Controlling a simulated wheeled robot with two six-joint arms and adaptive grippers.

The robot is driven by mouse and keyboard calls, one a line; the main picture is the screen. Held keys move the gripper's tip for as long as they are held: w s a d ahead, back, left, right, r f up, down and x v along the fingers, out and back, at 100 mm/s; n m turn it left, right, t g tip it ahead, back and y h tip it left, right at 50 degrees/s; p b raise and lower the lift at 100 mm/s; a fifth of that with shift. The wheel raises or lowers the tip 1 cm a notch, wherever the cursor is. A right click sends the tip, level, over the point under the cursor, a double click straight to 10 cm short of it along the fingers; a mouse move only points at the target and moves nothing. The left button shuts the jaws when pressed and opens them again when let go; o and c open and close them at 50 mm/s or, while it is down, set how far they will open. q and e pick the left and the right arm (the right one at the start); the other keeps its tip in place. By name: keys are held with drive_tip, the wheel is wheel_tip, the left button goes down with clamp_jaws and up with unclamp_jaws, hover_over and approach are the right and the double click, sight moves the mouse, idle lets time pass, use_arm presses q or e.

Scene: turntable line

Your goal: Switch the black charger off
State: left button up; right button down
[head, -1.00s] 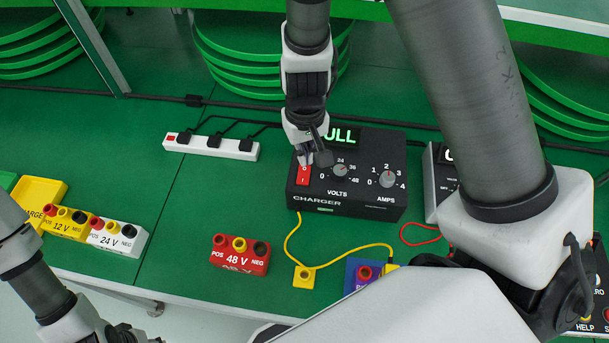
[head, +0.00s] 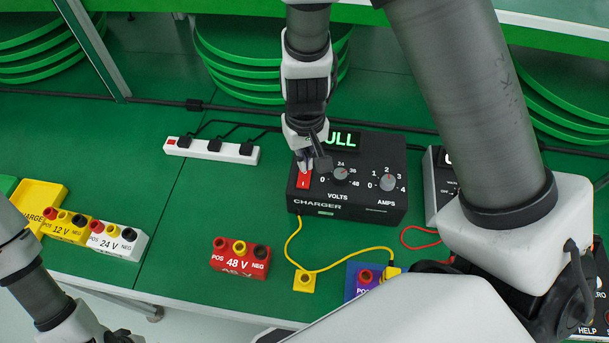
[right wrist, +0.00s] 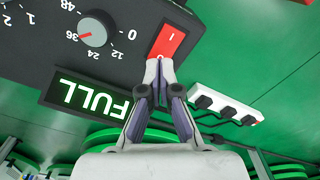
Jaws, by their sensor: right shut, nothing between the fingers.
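The black charger (head: 378,208) stands on the green table with its lit display reading FULL (right wrist: 90,95), partly hidden in the head view. Its red rocker switch (head: 303,182) is at the left of its face, left of the volts knob (head: 341,173). My right gripper (head: 305,166) is shut and empty, pointing down at the switch's far end, marked 0. In the right wrist view, the fingertips (right wrist: 160,66) overlap that end of the red switch (right wrist: 170,40); contact is hard to judge. My left gripper (head: 122,335) is only partly visible at the bottom left.
A white power strip (head: 228,149) lies left of the charger. A red 48 V block (head: 240,258) and a yellow socket piece (head: 304,280) sit in front. A second dark device (head: 439,186) stands to the right, partly behind my right arm.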

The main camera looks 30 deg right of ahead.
drive_tip(key=shift+f+b, duration=1.05)
drive_tip(key=shift+f, duration=0.1)
idle(0.8)
wheel_tip(320, 180, up, 7)
drive_tip(key=p, duration=0.6)
idle(0.4)
drive_tip(key=shift+s, duration=0.1)
